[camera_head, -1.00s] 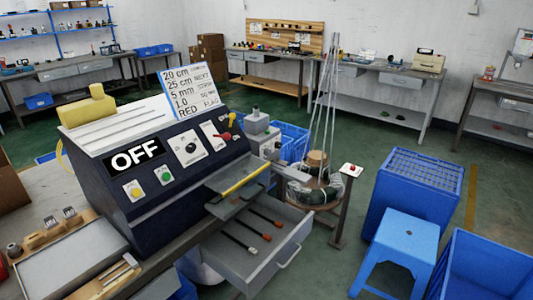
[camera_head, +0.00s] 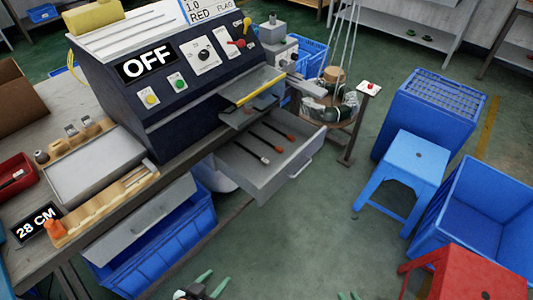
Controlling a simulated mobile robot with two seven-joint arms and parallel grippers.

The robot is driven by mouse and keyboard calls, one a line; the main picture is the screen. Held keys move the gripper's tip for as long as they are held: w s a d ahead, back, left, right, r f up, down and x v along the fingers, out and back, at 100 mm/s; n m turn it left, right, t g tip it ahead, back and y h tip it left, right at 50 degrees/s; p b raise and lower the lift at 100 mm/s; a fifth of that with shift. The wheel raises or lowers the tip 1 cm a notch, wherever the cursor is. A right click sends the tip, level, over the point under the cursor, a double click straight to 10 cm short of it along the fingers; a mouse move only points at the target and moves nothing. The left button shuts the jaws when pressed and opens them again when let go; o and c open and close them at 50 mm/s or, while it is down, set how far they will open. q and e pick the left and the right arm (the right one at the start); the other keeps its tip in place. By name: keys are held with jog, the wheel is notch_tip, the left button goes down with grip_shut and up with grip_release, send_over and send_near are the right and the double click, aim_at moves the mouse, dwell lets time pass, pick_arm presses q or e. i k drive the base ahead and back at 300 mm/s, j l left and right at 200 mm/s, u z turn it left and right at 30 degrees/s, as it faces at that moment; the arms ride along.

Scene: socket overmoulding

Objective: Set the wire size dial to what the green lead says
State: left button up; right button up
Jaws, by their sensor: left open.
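The dark blue machine (camera_head: 150,105) stands on the bench with an OFF display (camera_head: 148,63). A white panel on its sloped face carries a round black dial (camera_head: 204,56); its marks are too small to read. I cannot tell whether it is the wire size dial. Leads with dark bodies and red or white ends (camera_head: 275,137) lie in the open drawer. I cannot make out a green lead among them. My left gripper (camera_head: 203,286) is open and empty at the bottom edge, well below the machine. Only the green fingertips of my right gripper (camera_head: 348,296) show at the bottom edge.
The open drawer (camera_head: 285,175) juts out below the machine. A 28 CM display (camera_head: 37,222) stands at the bench's left. A blue stool (camera_head: 407,160), blue crates (camera_head: 430,110) and a red stool (camera_head: 470,275) stand right. The floor between is clear.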

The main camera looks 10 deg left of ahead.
aim_at(282, 62)
jog(key=i+l+u, duration=0.1)
jog(key=u, duration=0.8)
jog(key=i+l+u, duration=0.25)
jog(key=l+u, duration=0.2)
jog(key=i+l+u, duration=0.25)
jog(key=k+l, duration=0.1)
